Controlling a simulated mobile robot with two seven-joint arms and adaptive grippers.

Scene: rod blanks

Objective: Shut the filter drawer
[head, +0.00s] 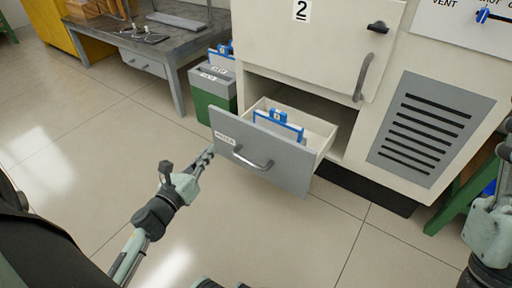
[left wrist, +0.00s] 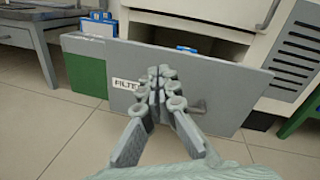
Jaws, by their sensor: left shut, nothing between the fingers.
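The filter drawer (head: 262,160) is pulled out of the lower part of a cream cabinet. Its grey front has a label at the upper left and a curved metal handle (head: 252,162). Blue-framed filters (head: 278,124) stand inside the drawer. My left gripper (head: 208,155) is shut and empty, just in front of the left part of the drawer front. The left wrist view also shows the drawer front (left wrist: 230,95), with the shut fingers (left wrist: 158,85) covering part of its label and handle. Whether the fingertips touch the front I cannot tell. My right arm shows at the right edge, its fingers out of frame.
The cabinet (head: 300,45) has a door marked 2 above the drawer and a slotted vent panel (head: 430,130) to its right. A green and grey bin (head: 212,92) stands left of the drawer. A grey workbench (head: 150,40) is behind. The tiled floor in front is clear.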

